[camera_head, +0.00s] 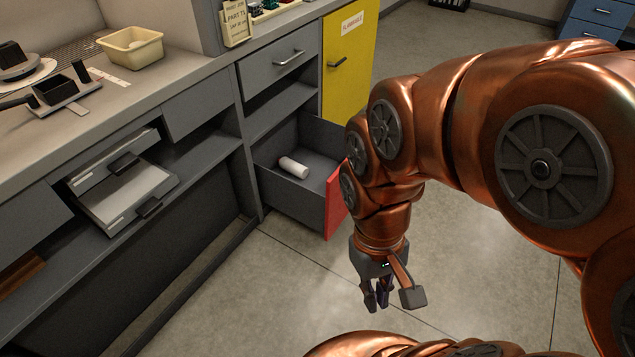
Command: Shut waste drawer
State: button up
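The waste drawer (293,207) is pulled out of the grey cabinet, low down, with a red front panel (336,203). A white cylindrical item (293,167) lies on its side in it. My copper arm hides part of the red front and any handle on it. My gripper (390,301) hangs pointing down over the floor, in front of and to the right of the drawer. Its fingers are spread apart and nothing shows between them. It appears apart from the drawer.
A yellow cabinet door (347,65) stands beyond the drawer. A shut grey drawer (281,66) is above it. Trays (125,187) stick out of the cabinet at left. The counter holds a cream bin (132,47) and a device (62,92). Floor in front is clear.

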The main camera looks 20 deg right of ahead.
aim_at(316, 201)
jog(key=u, duration=0.8)
jog(key=i, duration=0.7)
jog(key=z, duration=0.9)
jog(key=i, duration=0.3)
jog(key=z, duration=0.25)
